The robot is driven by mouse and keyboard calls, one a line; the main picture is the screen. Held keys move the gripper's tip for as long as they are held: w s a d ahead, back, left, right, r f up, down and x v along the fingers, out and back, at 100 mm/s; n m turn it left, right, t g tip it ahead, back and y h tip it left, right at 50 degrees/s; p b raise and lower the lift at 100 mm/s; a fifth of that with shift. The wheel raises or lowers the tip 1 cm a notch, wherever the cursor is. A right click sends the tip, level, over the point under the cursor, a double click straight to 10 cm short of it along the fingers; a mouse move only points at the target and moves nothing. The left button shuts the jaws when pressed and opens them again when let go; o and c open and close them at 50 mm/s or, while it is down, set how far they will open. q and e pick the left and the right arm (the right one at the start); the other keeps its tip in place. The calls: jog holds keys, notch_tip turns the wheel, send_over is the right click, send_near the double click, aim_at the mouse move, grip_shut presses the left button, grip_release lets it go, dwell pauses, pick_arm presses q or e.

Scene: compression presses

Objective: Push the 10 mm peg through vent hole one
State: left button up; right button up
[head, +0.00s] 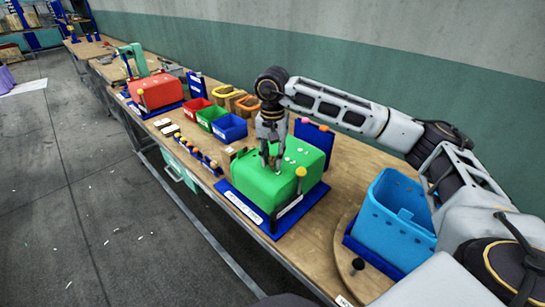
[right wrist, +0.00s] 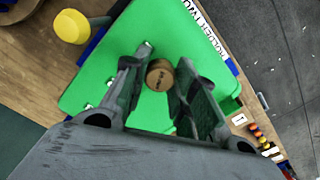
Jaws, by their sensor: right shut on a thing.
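The green press block (head: 295,160) sits on a blue base in the middle of the head view, with several pale holes in its top. My right gripper (head: 270,160) points down over this top and is shut on a peg. In the right wrist view, the round tan end of the peg (right wrist: 160,77) shows between the fingers of my right gripper (right wrist: 163,85), above the green block (right wrist: 125,50). Small print on the peg is too blurred to read. The peg's lower end and the hole under it are hidden, so I cannot tell whether it is in a hole. My left gripper is not in view.
A yellow-topped black post (head: 301,172) stands at the block's front right corner. A rack of orange-topped pieces (head: 197,153) lies to the left. Red, green and blue bins (head: 230,127) stand behind it. A large blue bin (head: 395,222) is at right.

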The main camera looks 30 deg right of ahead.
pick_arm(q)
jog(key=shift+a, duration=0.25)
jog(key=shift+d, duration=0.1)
pick_arm(e)
jog(key=shift+r, duration=0.1)
jog(key=shift+r+p, duration=0.3)
jog(key=shift+r, duration=0.1)
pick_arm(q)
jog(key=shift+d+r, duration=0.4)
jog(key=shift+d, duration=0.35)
pick_arm(e)
jog(key=shift+r, duration=0.25)
